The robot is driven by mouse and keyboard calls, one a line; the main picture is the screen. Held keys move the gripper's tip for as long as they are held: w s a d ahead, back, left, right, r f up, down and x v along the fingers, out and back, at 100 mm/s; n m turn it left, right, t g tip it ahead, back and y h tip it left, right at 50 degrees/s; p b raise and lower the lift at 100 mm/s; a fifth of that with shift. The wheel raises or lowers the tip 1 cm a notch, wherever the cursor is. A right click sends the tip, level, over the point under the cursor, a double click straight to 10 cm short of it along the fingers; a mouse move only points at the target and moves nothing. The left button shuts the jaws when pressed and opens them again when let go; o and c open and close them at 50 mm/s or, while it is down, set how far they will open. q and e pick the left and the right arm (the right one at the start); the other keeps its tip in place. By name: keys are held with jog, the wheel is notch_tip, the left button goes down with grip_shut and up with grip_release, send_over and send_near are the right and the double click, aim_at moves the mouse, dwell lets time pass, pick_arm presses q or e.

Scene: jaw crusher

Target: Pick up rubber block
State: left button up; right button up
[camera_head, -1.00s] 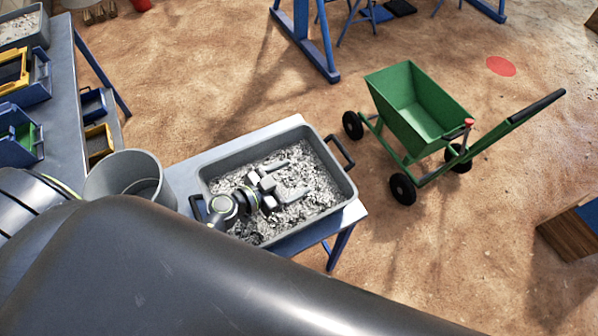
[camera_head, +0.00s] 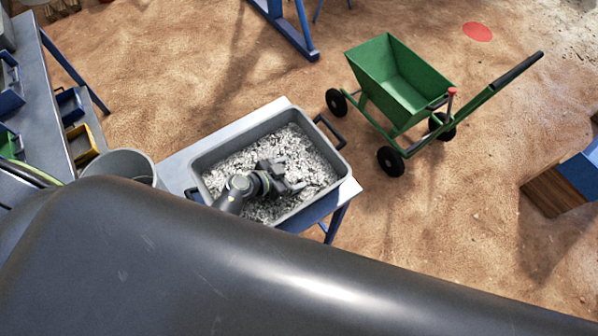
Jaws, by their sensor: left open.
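My left gripper (camera_head: 287,178) is over the grey tray (camera_head: 334,152), low above the crushed grey stone (camera_head: 245,160) in it. Its fingers point to the right and are apart. I cannot make out a rubber block; nothing distinct shows between the fingers, and it may be hidden by the gripper or lost among the stones. A large dark link of my own arm covers the lower part of the view. My right gripper is not in view.
The tray stands on a small table (camera_head: 172,172) with blue legs. A grey bucket (camera_head: 120,160) is left of it. A green cart (camera_head: 395,80) stands on the sandy floor to the right. Bins line a bench (camera_head: 45,100) at the left. A wooden box (camera_head: 550,190) is at the far right.

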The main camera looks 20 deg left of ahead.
pick_arm(q)
jog(key=shift+w+d+f, duration=0.1)
jog(key=shift+w+d, duration=0.05)
jog(key=shift+d, duration=0.05)
jog(key=c, duration=1.1)
